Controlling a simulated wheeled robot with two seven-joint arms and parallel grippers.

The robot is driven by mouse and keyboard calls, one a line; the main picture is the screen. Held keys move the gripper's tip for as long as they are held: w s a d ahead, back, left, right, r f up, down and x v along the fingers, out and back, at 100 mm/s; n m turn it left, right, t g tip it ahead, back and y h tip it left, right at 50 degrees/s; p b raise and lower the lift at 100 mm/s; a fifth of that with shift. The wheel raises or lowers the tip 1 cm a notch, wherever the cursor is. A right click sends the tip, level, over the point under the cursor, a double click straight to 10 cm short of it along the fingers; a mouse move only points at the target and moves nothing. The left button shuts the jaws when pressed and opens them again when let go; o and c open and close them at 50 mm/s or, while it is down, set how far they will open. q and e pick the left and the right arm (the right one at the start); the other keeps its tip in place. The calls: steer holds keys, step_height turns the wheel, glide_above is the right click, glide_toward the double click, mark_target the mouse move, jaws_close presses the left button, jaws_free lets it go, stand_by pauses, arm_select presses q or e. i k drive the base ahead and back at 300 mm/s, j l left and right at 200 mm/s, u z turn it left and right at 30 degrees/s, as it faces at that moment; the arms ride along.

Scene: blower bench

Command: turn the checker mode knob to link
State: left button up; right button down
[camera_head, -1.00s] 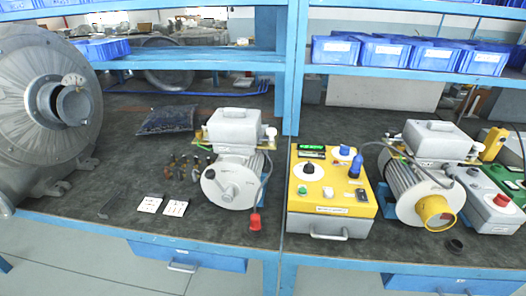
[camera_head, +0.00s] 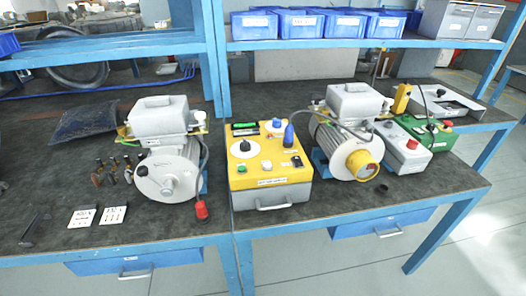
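The checker looks to be the yellow-topped box (camera_head: 262,178) with a grey base and front handle, standing mid-bench. A black rotary knob (camera_head: 244,147) sits on a white disc at its left. A smaller blue knob (camera_head: 277,123) sits on a white disc at the back. I cannot tell which is the mode knob, and the position markings are too small to read. A green-lit display (camera_head: 244,128), a green button (camera_head: 239,167), a white button (camera_head: 266,165) and a blue upright plug-like part (camera_head: 289,136) are also on the top. Neither gripper is in view.
A grey blower motor (camera_head: 166,167) stands left of the box, with a red plug (camera_head: 201,210) hanging by it. Another motor with a yellow cap (camera_head: 361,164) stands right. Beyond it are a grey box with a red button (camera_head: 411,144) and a green box (camera_head: 430,130). Blue bins (camera_head: 300,24) line the shelf.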

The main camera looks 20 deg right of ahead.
mark_target(245, 146)
steer(key=i+l+z, duration=0.1)
steer(key=z, duration=0.4)
steer(key=i+j+z, duration=0.1)
steer(key=i+z, duration=0.2)
steer(key=z, duration=0.2)
